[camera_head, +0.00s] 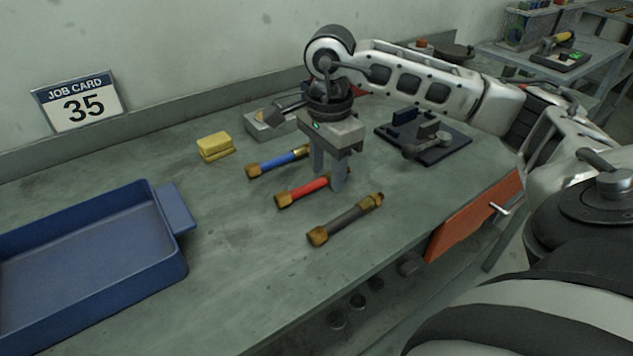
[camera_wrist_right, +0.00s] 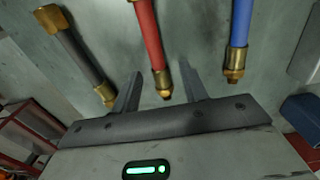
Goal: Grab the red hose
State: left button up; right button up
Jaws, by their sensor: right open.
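The red hose (camera_head: 302,189) with brass ends lies on the bench between the blue hose (camera_head: 276,162) and the dark grey hose (camera_head: 346,219). My right gripper (camera_head: 330,178) is open above the red hose, near its far right end, pointing down. In the right wrist view the red hose (camera_wrist_right: 150,40) runs toward the gap between the open fingers (camera_wrist_right: 160,90), with its brass tip near that gap. The blue hose (camera_wrist_right: 240,30) lies outside the fingers on the right there, and the grey hose (camera_wrist_right: 80,55) outside on the left. My left gripper is not in view.
A blue tray (camera_head: 168,262) stands at the left of the bench. Yellow blocks (camera_head: 215,147) and a grey box (camera_head: 264,128) lie behind the hoses. A dark plate with a fixture (camera_head: 424,140) stands to the right. A job card (camera_head: 80,101) leans at the wall.

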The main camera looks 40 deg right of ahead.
jog(key=shift+f, duration=0.4)
grip_shut()
jog(key=shift+r, duration=0.15)
